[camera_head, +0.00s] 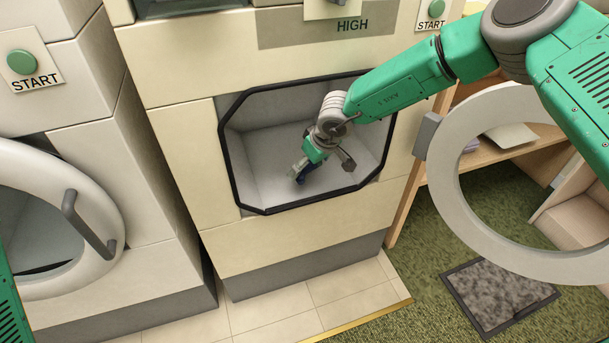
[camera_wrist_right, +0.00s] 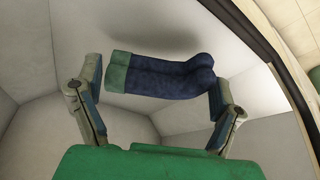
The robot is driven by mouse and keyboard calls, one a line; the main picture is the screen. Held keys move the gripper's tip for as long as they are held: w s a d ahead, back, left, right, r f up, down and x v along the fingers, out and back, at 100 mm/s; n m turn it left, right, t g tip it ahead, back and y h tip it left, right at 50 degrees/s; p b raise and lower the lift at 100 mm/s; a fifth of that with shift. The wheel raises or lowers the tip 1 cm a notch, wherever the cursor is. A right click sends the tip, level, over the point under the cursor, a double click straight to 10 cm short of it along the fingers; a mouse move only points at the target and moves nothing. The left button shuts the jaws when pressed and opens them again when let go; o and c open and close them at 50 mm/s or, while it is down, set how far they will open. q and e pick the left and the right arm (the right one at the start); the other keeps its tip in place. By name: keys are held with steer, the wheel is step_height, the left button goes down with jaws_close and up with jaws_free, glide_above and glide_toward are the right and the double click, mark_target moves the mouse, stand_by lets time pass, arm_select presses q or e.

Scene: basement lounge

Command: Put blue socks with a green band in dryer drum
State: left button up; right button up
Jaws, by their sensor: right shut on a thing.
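The blue socks with a green band (camera_wrist_right: 165,78) lie crosswise between the fingers of my right gripper (camera_wrist_right: 158,100) in the right wrist view. The green band is at their left end. My right gripper (camera_head: 320,168) reaches through the open front of the dryer drum (camera_head: 262,155) in the head view and is shut on the socks. Pale drum walls (camera_wrist_right: 35,60) surround them in the wrist view, with a shadow on the wall behind. The socks are mostly hidden by the gripper in the head view. My left gripper is out of view.
The round dryer door (camera_head: 447,190) stands open to the right of the opening. The dark octagonal rim (camera_head: 232,185) frames the drum. Another machine with a round door (camera_head: 95,215) stands at the left. A wooden shelf (camera_head: 490,155) and a grey mat (camera_head: 495,295) are at the right.

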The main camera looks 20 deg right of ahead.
mark_target(305, 171)
steer(key=shift+w+a+b, duration=0.15)
steer(key=shift+w+a, duration=0.05)
steer(key=shift+w, duration=0.3)
steer(key=shift+w+a+b, duration=0.15)
steer(key=shift+w+a, duration=0.05)
steer(key=shift+w, duration=0.25)
step_height(305, 171, down, 4)
steer(key=shift+r+b, duration=0.1)
steer(key=shift+b, duration=1)
steer(key=shift+r, duration=0.15)
steer(key=shift+s, duration=0.1)
steer(key=o, duration=1.1)
